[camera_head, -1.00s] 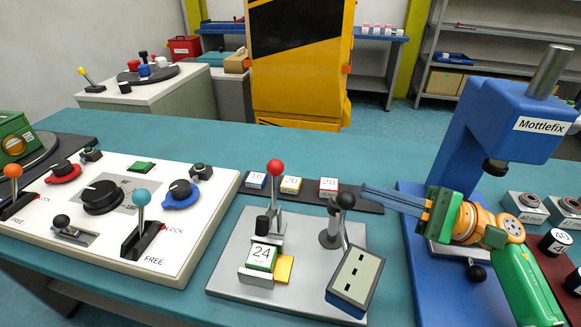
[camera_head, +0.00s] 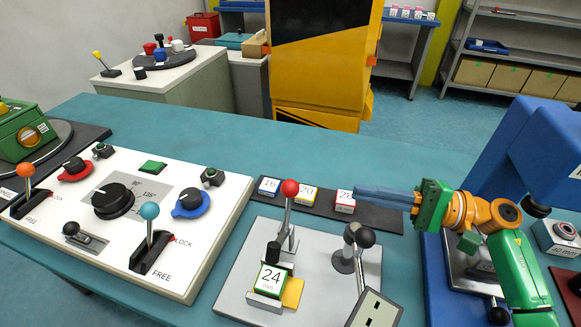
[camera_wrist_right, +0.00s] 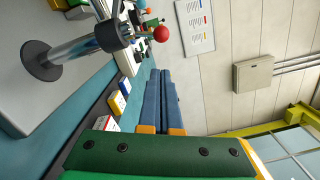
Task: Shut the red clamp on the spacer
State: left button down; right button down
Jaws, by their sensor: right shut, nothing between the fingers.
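The red clamp, a steel toggle lever with a red ball knob (camera_head: 290,188), stands upright on a grey plate (camera_head: 236,290). A spacer marked 24 (camera_head: 271,279) sits in the clamp's seat under a black-tipped plunger (camera_head: 273,252); contact between them is not clear. My right gripper (camera_head: 366,193) is shut and empty, to the right of the red knob and apart from it, fingers pointing left. In the right wrist view its blue fingers (camera_wrist_right: 160,98) lie together, and the red knob (camera_wrist_right: 161,34) shows beyond them. My left gripper is not in view.
A black-knobbed post (camera_head: 350,255) and a tilted slotted box (camera_head: 374,310) stand at the plate's right. Spacers marked 16 (camera_head: 268,186), 20 (camera_head: 305,194) and 28 (camera_head: 345,201) lie on a dark strip behind. A lever panel (camera_head: 125,255) is at left, the blue press (camera_head: 520,160) at right.

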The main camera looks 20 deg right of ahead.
jog(key=p+x, duration=0.5)
jog(key=x, duration=0.4)
jog(key=shift+a, duration=0.45)
